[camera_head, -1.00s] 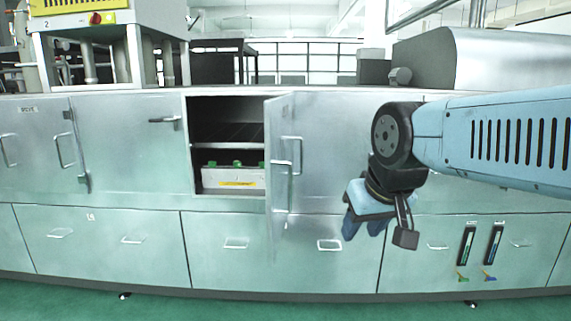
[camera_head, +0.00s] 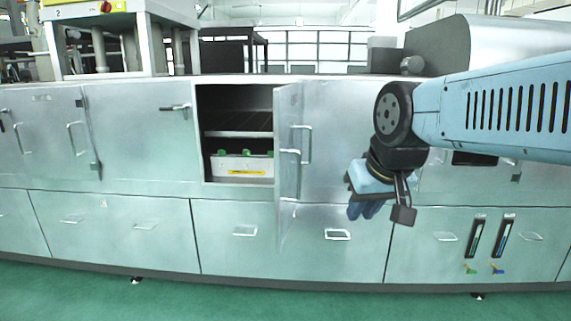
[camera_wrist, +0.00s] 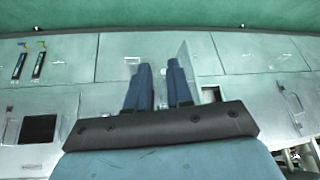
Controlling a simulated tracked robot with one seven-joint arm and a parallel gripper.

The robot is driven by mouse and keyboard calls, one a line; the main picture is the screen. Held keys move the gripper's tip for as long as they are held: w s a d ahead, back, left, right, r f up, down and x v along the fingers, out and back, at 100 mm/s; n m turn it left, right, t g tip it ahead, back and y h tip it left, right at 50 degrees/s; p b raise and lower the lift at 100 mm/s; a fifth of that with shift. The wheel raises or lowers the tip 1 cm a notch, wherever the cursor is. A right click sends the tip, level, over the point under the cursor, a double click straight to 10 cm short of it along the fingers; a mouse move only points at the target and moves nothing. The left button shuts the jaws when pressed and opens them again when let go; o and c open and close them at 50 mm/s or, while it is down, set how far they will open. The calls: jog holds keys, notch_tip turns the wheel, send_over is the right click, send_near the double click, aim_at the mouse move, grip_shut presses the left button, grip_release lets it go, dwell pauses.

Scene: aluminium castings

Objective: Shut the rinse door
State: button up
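One cabinet door (camera_head: 287,195) stands open, swung out toward me from the right side of its compartment and seen nearly edge-on. It has a bar handle (camera_head: 290,152). No readable label shows on it. The compartment (camera_head: 238,133) is open to view, with a shelf inside. My gripper (camera_head: 366,212) is in front of the cabinets, right of the open door and apart from it, fingers pointing down in the head view. In the wrist view, its fingers (camera_wrist: 157,68) are spread with nothing between them. A thin pale panel, likely the door (camera_wrist: 188,62), shows beyond the right finger.
A grey box (camera_head: 242,166) with green-topped items sits low in the compartment. Shut doors and drawers with protruding handles (camera_head: 338,235) line the front. A machine stand (camera_head: 150,45) is on the counter at left. The green floor (camera_head: 330,300) in front is clear.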

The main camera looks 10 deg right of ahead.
jog(key=w, duration=0.4)
jog(key=w+a+r+y, duration=0.1)
jog(key=w, duration=0.3)
jog(key=w+r+m+y, duration=0.1)
jog(key=w, duration=0.3)
jog(key=shift+w+a+r, duration=0.15)
jog(key=shift+w+r, duration=0.05)
jog(key=shift+w, duration=0.05)
grip_shut()
jog(key=m+y, duration=0.1)
jog(key=m, duration=0.1)
send_near(282, 183)
jog(key=shift+t, duration=0.4)
jog(key=shift+x, duration=2.35)
